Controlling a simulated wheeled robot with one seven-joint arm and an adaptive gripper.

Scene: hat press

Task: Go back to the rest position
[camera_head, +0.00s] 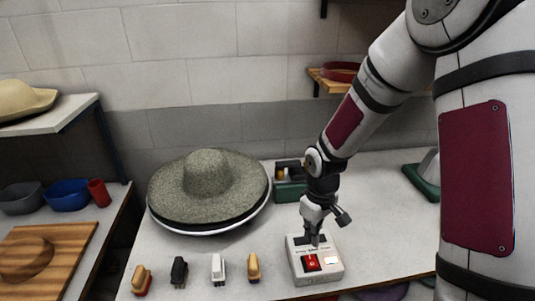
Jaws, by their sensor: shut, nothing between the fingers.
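My arm reaches in from the right side of the head view. My gripper (314,238) points down and is shut, with nothing in it. Its fingertips are over the white control box (304,277), close to the box's dark top part. I cannot tell whether they touch it. The box has a red switch (311,262) and a small pale button on its face.
A grey felt hat (207,179) lies on a round pale-rimmed base at left. Several brushes (218,268) stand along the table's front. A green box (289,187) is behind my gripper. A wooden board (60,252) lies far left.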

